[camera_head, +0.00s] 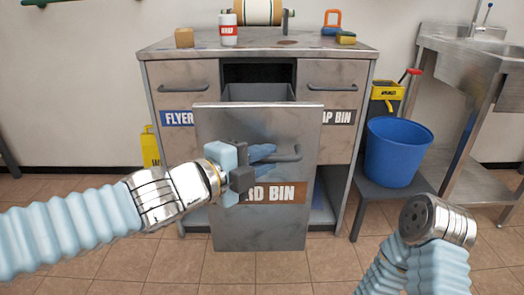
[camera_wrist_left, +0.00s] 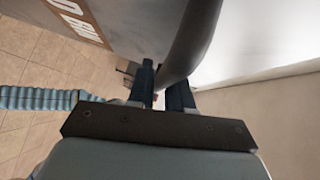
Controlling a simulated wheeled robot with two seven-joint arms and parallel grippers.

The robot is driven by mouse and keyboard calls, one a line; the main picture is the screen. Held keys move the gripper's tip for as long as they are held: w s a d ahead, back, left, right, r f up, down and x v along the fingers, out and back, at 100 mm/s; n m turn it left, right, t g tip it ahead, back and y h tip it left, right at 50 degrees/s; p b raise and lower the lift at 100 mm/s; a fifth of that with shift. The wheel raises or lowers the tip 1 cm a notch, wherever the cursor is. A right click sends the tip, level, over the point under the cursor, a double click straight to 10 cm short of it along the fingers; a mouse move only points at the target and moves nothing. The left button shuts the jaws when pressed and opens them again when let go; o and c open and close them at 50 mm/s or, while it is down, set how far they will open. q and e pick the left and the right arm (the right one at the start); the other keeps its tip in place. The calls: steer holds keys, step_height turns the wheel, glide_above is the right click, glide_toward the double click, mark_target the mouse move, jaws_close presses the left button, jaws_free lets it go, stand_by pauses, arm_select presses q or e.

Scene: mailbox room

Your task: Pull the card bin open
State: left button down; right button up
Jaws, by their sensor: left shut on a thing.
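The card bin (camera_head: 240,235) is the middle drawer of the grey metal cabinet, with a brown label reading "RD BIN" where it shows. Its front panel stands well forward of the cabinet face, and its open top shows behind the panel. My left gripper (camera_head: 264,157) is shut on the bin's handle (camera_head: 290,156), a bar on the front panel. In the left wrist view the two dark fingers (camera_wrist_left: 163,88) are at the dark curved handle (camera_wrist_left: 194,40); the exact contact is partly hidden. My right arm shows at the lower right, but no right fingers show.
The flyer bin (camera_head: 181,98) and another bin (camera_head: 338,97) flank it, both closed. A blue bucket (camera_head: 394,152) sits on a low stand at the right. The floor in front is clear.

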arm_select(q)
steer(key=shift+s+f, duration=0.1)
steer(key=shift+s, duration=0.4)
steer(key=c, duration=1.1)
jaws_free()
steer(key=shift+c, duration=0.2)
steer(key=shift+s+a+r, duration=0.15)
steer(key=shift+a+r, duration=0.05)
steer(key=shift+r, duration=0.05)
steer(key=p+v, duration=0.6)
steer(key=v, duration=0.7)
steer(key=shift+f+p, duration=0.15)
steer(key=shift+p, duration=0.15)
